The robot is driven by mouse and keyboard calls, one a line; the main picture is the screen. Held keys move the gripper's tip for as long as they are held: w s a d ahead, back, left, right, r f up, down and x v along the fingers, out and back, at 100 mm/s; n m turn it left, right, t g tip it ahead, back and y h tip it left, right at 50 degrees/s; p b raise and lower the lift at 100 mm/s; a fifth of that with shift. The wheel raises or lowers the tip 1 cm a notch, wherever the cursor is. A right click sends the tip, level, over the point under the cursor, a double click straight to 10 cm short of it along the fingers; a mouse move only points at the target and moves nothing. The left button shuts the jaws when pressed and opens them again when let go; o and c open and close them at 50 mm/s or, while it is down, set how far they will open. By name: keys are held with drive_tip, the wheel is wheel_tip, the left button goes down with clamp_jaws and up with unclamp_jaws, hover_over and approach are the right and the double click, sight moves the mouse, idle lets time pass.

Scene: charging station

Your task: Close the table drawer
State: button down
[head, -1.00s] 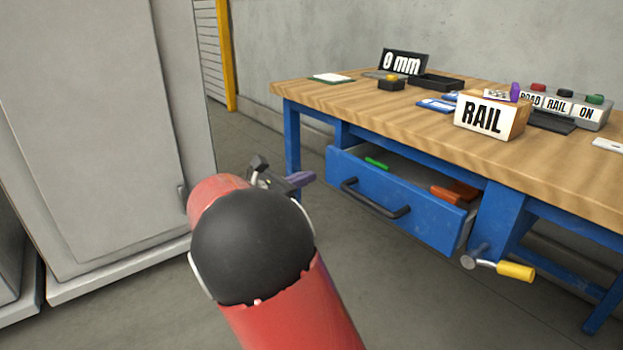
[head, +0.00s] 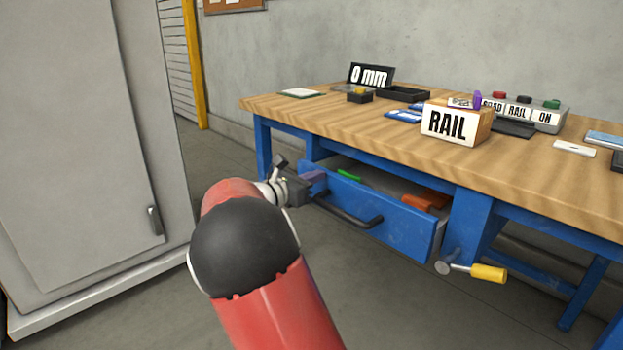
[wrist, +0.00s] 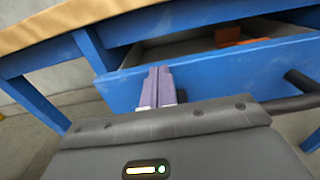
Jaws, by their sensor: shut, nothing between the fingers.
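The blue table drawer (head: 372,215) stands partly pulled out under the wooden-topped table (head: 400,140). Green and orange items show inside it. Its dark bar handle (head: 345,213) is on the front panel. My gripper (head: 314,178) is at the left end of the drawer front, left of the handle. In the wrist view the drawer front (wrist: 230,75) spans the picture, and the purple fingers of my gripper (wrist: 158,72) are together and empty, overlapping the panel. I cannot tell for sure whether they touch it. The handle (wrist: 295,95) shows at the right edge there.
A yellow-handled crank (head: 488,272) sticks out right of the drawer. A grey cabinet (head: 80,140) stands at the left. A RAIL box (head: 455,123) and a button box (head: 530,110) sit on the tabletop. Floor is clear between cabinet and table.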

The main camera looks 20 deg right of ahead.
drive_tip(key=shift+d, duration=0.1)
drive_tip(key=p+x, duration=0.1)
drive_tip(key=x, duration=0.4)
drive_tip(key=shift+p, duration=0.4)
drive_tip(key=shift+r, duration=0.1)
